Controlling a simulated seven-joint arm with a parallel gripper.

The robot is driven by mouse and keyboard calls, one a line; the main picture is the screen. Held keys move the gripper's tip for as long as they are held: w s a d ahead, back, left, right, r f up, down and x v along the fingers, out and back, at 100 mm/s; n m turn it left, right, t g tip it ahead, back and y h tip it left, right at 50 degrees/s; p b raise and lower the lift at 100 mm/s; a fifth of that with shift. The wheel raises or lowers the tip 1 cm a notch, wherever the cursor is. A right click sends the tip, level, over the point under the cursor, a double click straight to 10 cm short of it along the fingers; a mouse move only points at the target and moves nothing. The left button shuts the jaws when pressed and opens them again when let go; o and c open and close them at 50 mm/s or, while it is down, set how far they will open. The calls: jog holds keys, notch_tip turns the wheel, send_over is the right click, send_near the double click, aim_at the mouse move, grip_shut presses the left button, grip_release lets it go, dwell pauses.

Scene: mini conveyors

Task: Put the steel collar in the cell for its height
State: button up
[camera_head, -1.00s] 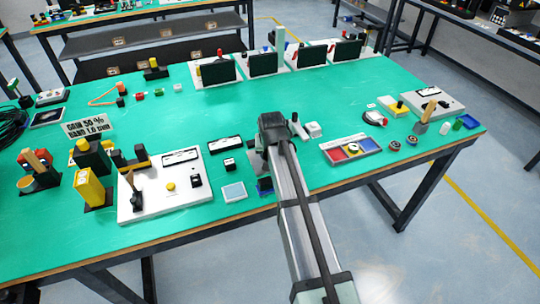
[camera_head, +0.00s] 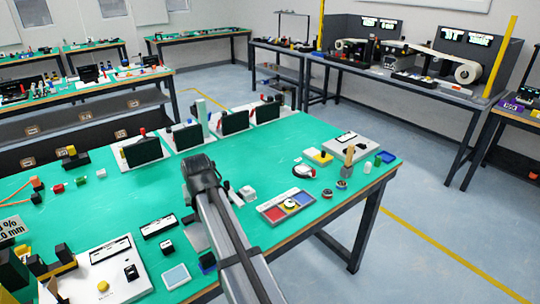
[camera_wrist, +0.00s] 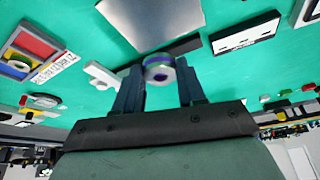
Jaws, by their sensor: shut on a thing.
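My gripper (camera_wrist: 160,88) is shut on the steel collar (camera_wrist: 160,71), a short metal ring with a purple-tinted bore, held between the fingertips in the wrist view. In the head view my gripper (camera_head: 203,178) is above the green table, and the collar is hidden there. A tray with red, blue and yellow cells (camera_head: 267,208) lies to the right of my gripper, near the table's front edge. It also shows at the left of the wrist view (camera_wrist: 14,47), with a printed label along one side. A pale round piece (camera_head: 290,204) sits in or on the tray; its exact cell is unclear.
A small white block (camera_head: 248,193) stands between my gripper and the tray. Black-labelled plates (camera_head: 158,226) and a pale square plate (camera_head: 176,276) lie to the left. Dark upright panels (camera_head: 235,121) line the back edge.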

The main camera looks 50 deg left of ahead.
jog(key=shift+r+n, duration=0.15)
jog(key=shift+n, duration=0.15)
jog(key=s+d+f, duration=0.1)
jog(key=d, duration=0.5)
jog(key=w+d+f+m+t+h, duration=0.15)
jog(key=w+d+m, duration=0.25)
jog(key=w+d, duration=1.45)
jog(key=w+d+f+m+t, duration=0.1)
jog(key=w+d+f+m, duration=0.15)
jog(key=w+d, duration=1.55)
jog(key=w+d+m+h, duration=0.1)
jog(key=w+d+m, duration=0.1)
jog(key=d, duration=1.1)
jog(key=w+d+m+h, duration=0.1)
jog(key=w+d+m, duration=0.2)
jog(key=d, duration=1.1)
jog(key=w+d+m+h, duration=0.1)
jog(key=w+d+m, duration=0.2)
jog(key=d, duration=1)
jog(key=shift+w+d+f+t, duration=0.35)
jog(key=shift+w+d+f, duration=0.05)
jog(key=shift+w, duration=0.85)
jog(key=shift+a+m, duration=0.1)
jog(key=shift+m, duration=0.15)
